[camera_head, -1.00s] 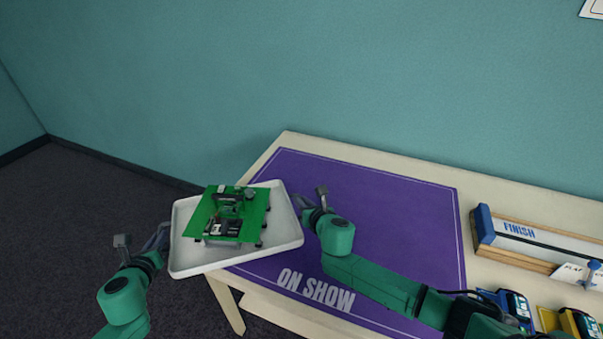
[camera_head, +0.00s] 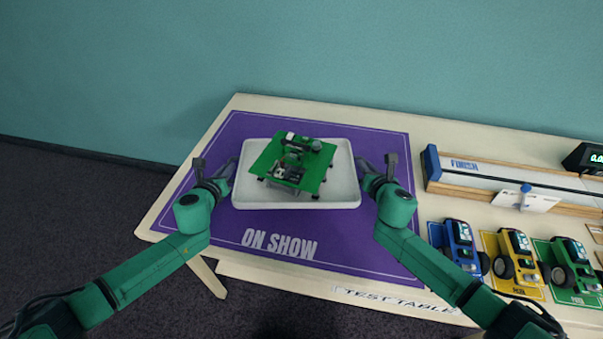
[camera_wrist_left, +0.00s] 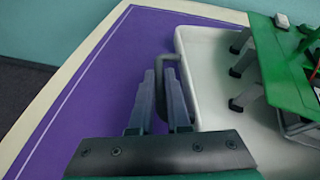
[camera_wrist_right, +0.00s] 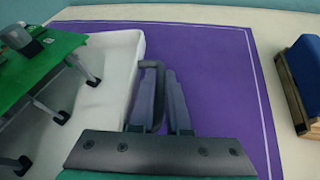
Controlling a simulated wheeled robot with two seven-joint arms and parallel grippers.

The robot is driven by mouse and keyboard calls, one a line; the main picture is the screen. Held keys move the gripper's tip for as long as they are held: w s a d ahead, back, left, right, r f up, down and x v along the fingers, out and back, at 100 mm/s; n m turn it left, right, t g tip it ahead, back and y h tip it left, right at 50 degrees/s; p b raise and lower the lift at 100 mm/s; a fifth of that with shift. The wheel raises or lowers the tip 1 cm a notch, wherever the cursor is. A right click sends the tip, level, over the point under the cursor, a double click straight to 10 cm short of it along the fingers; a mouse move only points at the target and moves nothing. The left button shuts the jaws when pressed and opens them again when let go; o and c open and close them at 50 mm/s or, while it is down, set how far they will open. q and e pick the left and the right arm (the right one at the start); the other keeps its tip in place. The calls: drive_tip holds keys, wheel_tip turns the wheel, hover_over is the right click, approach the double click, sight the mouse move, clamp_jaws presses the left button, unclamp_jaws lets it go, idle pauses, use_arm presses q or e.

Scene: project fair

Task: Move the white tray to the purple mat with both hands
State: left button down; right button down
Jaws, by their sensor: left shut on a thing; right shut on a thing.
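The white tray (camera_head: 340,190) is over the middle of the purple mat (camera_head: 370,240) in the head view, roughly level. I cannot tell whether it touches the mat. It carries a green board (camera_head: 268,160) on short dark legs with a small device on top. My left gripper (camera_head: 228,170) is shut on the handle at the tray's left end, which shows in the left wrist view (camera_wrist_left: 166,75). My right gripper (camera_head: 366,168) is shut on the handle at the right end, which shows in the right wrist view (camera_wrist_right: 155,80). The tray's underside is hidden.
A track (camera_head: 500,180) marked FINISH lies on the table's right side. In front of it stand blue (camera_head: 458,245), yellow (camera_head: 516,252) and green (camera_head: 572,262) toy cars. The table's left edge is near my left gripper. A teal wall is behind.

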drive_tip(key=shift+a, duration=0.1)
